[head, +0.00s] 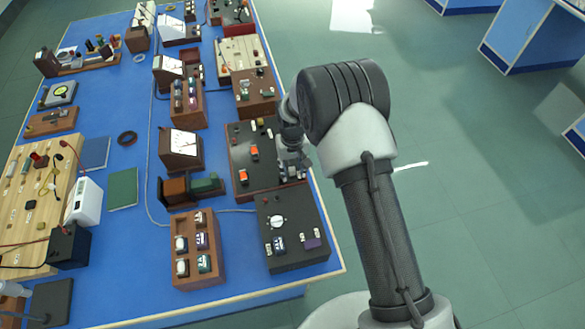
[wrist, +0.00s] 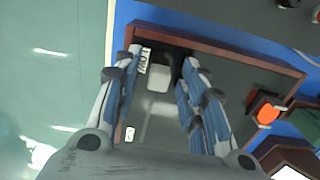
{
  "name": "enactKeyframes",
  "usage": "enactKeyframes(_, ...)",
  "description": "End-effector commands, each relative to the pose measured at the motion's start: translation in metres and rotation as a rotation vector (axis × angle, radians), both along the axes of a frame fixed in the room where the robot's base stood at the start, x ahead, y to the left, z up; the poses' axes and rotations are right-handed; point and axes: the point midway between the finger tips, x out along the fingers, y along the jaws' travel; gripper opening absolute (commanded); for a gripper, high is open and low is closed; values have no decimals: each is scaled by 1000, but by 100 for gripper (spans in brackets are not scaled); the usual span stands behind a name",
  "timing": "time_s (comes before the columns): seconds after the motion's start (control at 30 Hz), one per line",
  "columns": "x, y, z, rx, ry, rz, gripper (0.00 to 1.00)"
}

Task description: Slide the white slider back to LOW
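The white slider (wrist: 161,74) shows in the wrist view as a pale block on a dark panel. It sits beside a small white label (wrist: 143,62) that seems to read LOW. My gripper (wrist: 163,57) is open. Its two blue-padded fingers stand on either side of the slider and label, with gaps visible. A second small white label (wrist: 129,133) lies lower on the panel, too small to read. In the head view my gripper (head: 291,168) is over the right side of the dark wood-edged panel (head: 238,170), and it hides the slider there.
An orange button (wrist: 267,114) is right of the fingers in the wrist view. In the head view a dark box with a white knob (head: 277,221) stands just in front of the panel. A wooden meter (head: 180,148) is to the left. The floor is clear at right.

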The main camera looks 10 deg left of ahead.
Motion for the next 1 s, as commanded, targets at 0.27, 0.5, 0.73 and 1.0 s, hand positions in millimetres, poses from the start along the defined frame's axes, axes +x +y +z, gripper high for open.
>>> enactKeyframes(0.27,2,1,18,2,-5,0,38)
enactKeyframes(0.5,2,1,69,3,-5,0,38)
enactKeyframes(0.73,1,0,107,1,-2,0,38)
enactKeyframes(1.0,0,0,120,0,1,0,38)
